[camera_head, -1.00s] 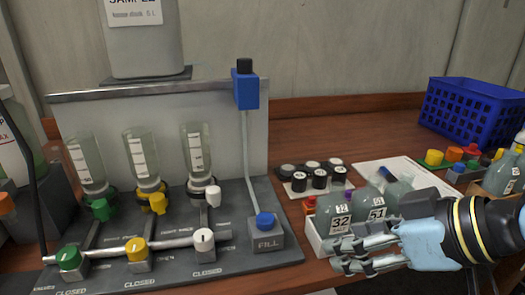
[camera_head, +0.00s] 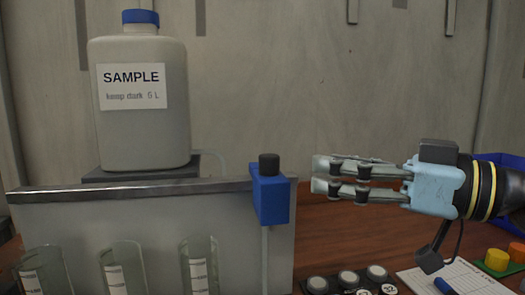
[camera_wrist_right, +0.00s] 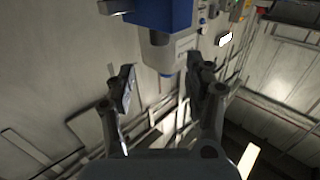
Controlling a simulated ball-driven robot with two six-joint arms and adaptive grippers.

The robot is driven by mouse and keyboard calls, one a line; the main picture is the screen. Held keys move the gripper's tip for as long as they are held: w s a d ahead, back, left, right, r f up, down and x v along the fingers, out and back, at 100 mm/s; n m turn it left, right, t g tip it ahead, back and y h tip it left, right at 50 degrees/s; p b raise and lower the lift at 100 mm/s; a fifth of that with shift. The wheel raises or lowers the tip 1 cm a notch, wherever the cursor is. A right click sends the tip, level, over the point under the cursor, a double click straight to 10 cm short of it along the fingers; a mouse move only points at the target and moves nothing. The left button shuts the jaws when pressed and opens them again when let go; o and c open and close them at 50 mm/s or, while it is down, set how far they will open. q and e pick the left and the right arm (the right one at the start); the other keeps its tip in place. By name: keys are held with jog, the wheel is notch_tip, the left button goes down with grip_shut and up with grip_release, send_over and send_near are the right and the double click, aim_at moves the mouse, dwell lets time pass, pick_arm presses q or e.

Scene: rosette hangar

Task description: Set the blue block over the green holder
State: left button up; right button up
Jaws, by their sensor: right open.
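The blue block (camera_head: 270,201) sits at the right end of the grey panel's top edge, with a black knob on top and a pale tube running down from it. My right gripper (camera_head: 322,176) is open and empty, level with the block's upper part, its fingers pointing left at it with a gap between. In the right wrist view the block (camera_wrist_right: 160,13) shows at the top, beyond the open fingers (camera_wrist_right: 160,78). I cannot make out a green holder for certain; the panel's lower valves are out of view. My left gripper is not in view.
A white SAMPLE bottle (camera_head: 140,105) with a blue cap stands behind the panel (camera_head: 130,225). Several glass vessels (camera_head: 200,265) line its front.

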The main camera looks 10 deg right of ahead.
aim_at(276, 157)
jog(key=p+x, duration=0.2)
jog(key=x, duration=0.8)
jog(key=shift+r, duration=0.1)
jog(key=shift+w+a, duration=0.15)
jog(key=shift+w, duration=0.05)
jog(key=shift+w+a, duration=0.1)
jog(key=shift+c, duration=0.2)
grip_shut()
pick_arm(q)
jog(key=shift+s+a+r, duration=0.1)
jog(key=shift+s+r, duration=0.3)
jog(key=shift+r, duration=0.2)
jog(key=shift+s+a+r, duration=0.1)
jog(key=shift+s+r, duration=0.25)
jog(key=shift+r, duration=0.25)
pick_arm(e)
jog(key=shift+a, duration=0.1)
